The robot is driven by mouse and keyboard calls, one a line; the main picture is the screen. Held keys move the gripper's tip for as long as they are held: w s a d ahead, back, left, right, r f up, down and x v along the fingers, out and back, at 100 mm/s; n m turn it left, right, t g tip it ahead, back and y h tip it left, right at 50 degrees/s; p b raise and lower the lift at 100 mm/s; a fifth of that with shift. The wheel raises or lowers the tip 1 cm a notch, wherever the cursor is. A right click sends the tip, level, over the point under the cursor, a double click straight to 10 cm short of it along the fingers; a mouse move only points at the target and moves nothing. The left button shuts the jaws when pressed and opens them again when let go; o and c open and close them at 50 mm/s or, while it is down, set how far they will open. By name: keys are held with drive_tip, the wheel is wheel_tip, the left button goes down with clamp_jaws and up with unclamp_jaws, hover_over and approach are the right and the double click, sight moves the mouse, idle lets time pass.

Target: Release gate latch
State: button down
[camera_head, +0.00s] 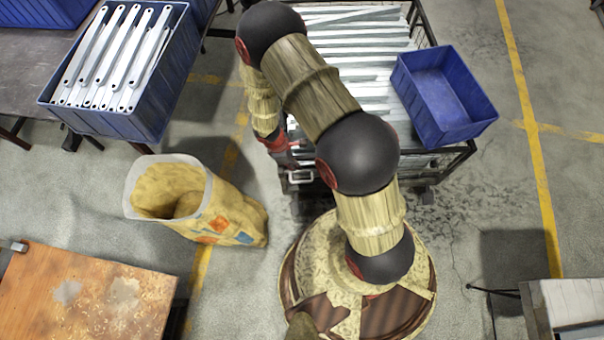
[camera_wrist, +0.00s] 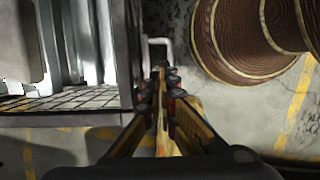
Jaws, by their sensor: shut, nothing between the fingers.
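The gate latch (camera_head: 300,177) shows as a small pale handle at the front left of the dark-framed cart (camera_head: 458,158). In the wrist view the latch (camera_wrist: 161,42) is a light bent bar at the cart's edge, just beyond my fingertips. My gripper (camera_head: 288,160) hangs beside the cart's front left corner, close to the latch. In the wrist view my gripper (camera_wrist: 160,78) has its fingers drawn together with nothing between them. Whether the fingertips touch the latch I cannot tell. My arm hides part of the cart's front.
Galvanized strips (camera_head: 355,50) fill the cart, and an empty blue bin (camera_head: 440,95) sits tilted on its right side. A yellow sack (camera_head: 235,215) stands left of my base. A blue crate of brackets (camera_head: 150,115) is at upper left. Floor to the right is mostly clear.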

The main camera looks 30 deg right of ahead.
drive_tip(key=b+x, duration=0.4)
drive_tip(key=x, duration=0.6)
